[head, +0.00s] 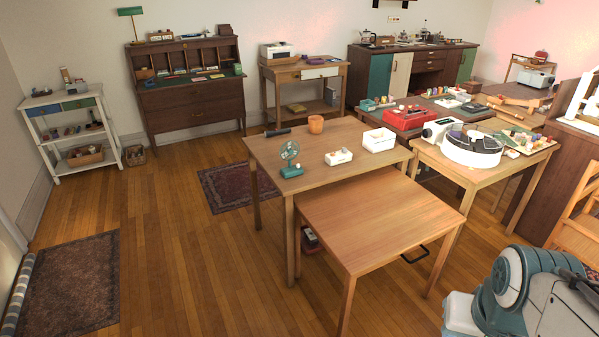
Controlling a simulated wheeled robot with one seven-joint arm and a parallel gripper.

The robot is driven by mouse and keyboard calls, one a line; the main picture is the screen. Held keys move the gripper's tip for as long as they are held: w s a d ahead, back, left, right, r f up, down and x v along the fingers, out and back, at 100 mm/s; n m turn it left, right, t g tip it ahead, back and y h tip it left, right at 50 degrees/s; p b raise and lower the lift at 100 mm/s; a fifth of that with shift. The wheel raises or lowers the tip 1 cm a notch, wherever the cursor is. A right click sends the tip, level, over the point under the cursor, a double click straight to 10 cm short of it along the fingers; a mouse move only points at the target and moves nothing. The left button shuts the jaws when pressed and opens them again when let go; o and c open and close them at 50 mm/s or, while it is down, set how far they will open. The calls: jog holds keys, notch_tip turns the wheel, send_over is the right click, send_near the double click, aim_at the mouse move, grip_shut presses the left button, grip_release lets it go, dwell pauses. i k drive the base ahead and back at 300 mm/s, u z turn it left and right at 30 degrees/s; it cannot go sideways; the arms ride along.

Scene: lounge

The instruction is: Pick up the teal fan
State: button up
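The teal fan (290,154) stands upright on the left part of a wooden table (262,150), near that table's front left corner. It has a round caged head on a teal base. My gripper is not visible in the head view. Only a teal and white part of my own body shows at the bottom right, well apart from the fan.
On the fan's table are an orange-brown pot (316,124), a white box (378,140), a small cream item (338,157) and a dark cylinder (277,132). A bare lower table (380,215) stands in front. Wooden floor (190,260) is open at left.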

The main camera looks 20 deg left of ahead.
aim_at(291, 171)
jog(key=u, duration=1.4)
jog(key=i, duration=2.6)
jog(key=z, duration=1.4)
jog(key=i, duration=0.35)
jog(key=z, duration=0.25)
